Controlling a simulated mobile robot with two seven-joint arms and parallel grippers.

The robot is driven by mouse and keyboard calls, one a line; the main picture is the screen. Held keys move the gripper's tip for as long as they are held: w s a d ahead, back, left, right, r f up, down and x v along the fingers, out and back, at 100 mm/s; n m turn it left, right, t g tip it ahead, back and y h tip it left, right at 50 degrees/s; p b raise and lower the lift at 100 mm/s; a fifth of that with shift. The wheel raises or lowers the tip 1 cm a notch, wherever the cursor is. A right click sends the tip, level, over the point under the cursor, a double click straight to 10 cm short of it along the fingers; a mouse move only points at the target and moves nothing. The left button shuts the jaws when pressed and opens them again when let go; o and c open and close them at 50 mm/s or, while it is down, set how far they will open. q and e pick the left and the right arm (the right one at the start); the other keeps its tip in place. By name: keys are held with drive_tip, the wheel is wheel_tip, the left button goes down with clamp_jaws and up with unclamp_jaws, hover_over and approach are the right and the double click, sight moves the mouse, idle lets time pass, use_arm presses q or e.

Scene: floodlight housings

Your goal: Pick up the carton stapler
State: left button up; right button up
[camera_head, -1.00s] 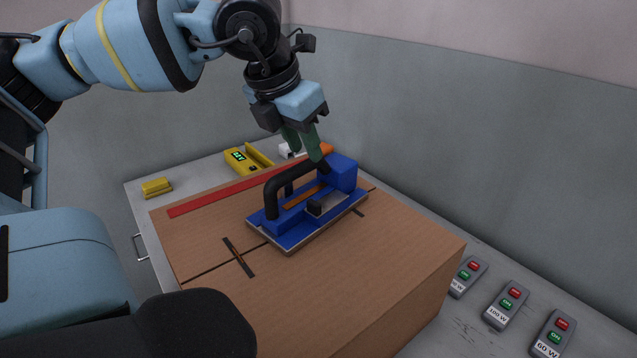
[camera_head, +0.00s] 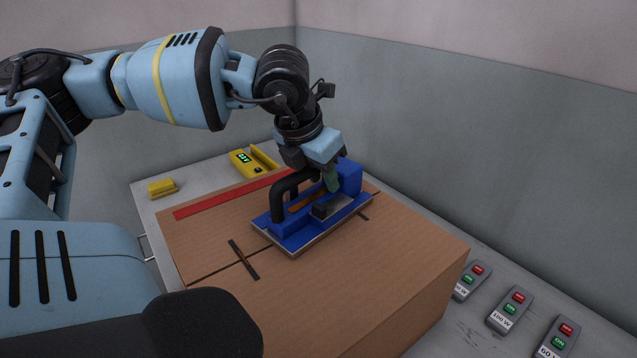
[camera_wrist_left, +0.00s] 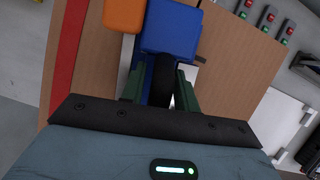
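The carton stapler (camera_head: 297,238) has a blue body, a flat blue base and a black arched handle. It sits upright on top of a cardboard box (camera_head: 330,300). My left gripper (camera_head: 331,180) points down at the handle's far end, beside the raised blue block. In the left wrist view, its green fingers (camera_wrist_left: 160,85) stand apart, with the blue block (camera_wrist_left: 168,28) ahead and the black handle (camera_wrist_left: 183,90) between them, closer to the right finger. The fingertips are partly hidden in the head view. My right gripper is out of view.
A red strip (camera_head: 225,196) lies along the box top. A yellow device with a green display (camera_head: 245,160) and a small yellow block (camera_head: 162,188) are on the table behind. Several grey switch boxes (camera_head: 510,309) line the right side. An orange piece (camera_wrist_left: 122,14) is beside the blue block.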

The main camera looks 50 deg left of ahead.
use_arm(q)
clamp_jaws()
idle(1.3)
drive_tip(key=shift+w+r, duration=0.1)
drive_tip(key=shift+r, duration=0.05)
